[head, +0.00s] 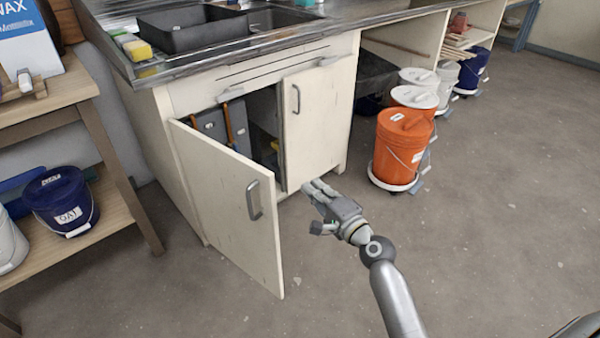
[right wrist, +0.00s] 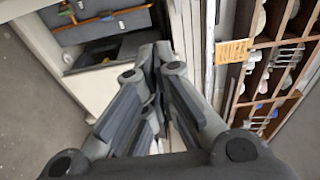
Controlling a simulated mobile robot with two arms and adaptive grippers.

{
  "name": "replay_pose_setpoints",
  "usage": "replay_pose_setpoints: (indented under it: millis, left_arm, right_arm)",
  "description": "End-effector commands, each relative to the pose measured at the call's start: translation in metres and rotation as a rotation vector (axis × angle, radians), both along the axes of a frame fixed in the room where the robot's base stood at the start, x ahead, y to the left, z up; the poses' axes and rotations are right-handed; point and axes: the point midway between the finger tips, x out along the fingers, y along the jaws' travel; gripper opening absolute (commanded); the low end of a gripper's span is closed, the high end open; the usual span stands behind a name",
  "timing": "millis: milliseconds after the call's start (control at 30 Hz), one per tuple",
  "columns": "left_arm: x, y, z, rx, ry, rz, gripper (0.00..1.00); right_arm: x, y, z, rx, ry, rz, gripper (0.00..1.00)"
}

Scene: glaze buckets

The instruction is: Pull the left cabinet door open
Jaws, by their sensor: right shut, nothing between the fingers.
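The left cabinet door (head: 228,200) is a pale panel under the sink counter and stands well open, swung out toward the viewer. Its grey bar handle (head: 254,199) is on its outer face near the free edge, with nothing holding it. The right cabinet door (head: 312,115) is closed, with its own bar handle (head: 296,98). My right gripper (head: 315,187) is shut and empty, to the right of the open door and in front of the right door's lower part. Its fingers (right wrist: 158,60) are together in the right wrist view. My left gripper is out of view.
A grey case (head: 215,128) sits inside the cabinet opening. Orange buckets (head: 402,145) stand on the floor at right. A wooden shelf (head: 110,200) with a blue bucket (head: 62,200) is close on the left of the door. The floor in front is clear.

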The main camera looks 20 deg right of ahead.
Motion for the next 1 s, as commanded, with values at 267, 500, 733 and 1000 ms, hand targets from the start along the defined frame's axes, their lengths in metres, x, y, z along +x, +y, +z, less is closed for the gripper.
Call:
replay_pose_setpoints:
  millis: [267, 500, 733, 1000]
  left_arm:
    - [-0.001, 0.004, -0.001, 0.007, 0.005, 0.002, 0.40]
    - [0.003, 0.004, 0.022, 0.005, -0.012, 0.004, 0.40]
    - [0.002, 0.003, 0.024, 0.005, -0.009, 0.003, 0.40]
    - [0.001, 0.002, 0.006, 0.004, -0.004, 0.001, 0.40]
  right_arm:
    - [0.030, 0.007, 0.002, 0.015, -0.003, 0.003, 0.00]
    - [0.077, 0.016, 0.001, 0.013, -0.004, 0.003, 0.00]
    - [0.090, 0.034, 0.001, 0.014, 0.001, 0.003, 0.00]
    - [0.078, 0.053, 0.001, 0.010, 0.000, 0.001, 0.00]
